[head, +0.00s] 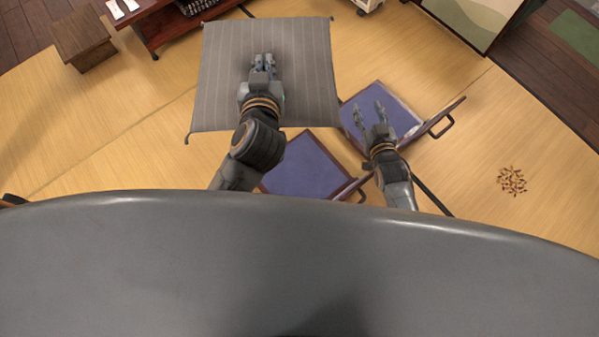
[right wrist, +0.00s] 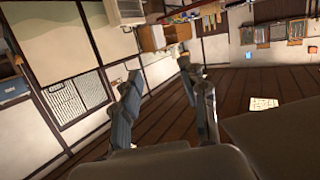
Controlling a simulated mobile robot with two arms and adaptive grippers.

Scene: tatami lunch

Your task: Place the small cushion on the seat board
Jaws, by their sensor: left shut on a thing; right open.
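A large grey striped square cushion (head: 220,75), with small tufts at its corners, is in the upper middle of the head view. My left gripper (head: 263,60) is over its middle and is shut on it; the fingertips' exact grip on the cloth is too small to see. Two low seats with blue-purple boards lie below and right of it: one seat board (head: 303,167) partly behind my left arm, another seat board (head: 405,118) behind my right gripper. The cushion's lower edge overlaps the near seats in the picture. My right gripper (head: 368,110) is open and empty; its spread fingers also show in the right wrist view (right wrist: 160,68).
Brown bits (head: 511,181) lie scattered on the tatami at right. A wooden stool (head: 82,40) and a low dark red table (head: 175,25) stand at upper left. The tatami at left is clear. A painted screen (head: 475,15) is at upper right.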

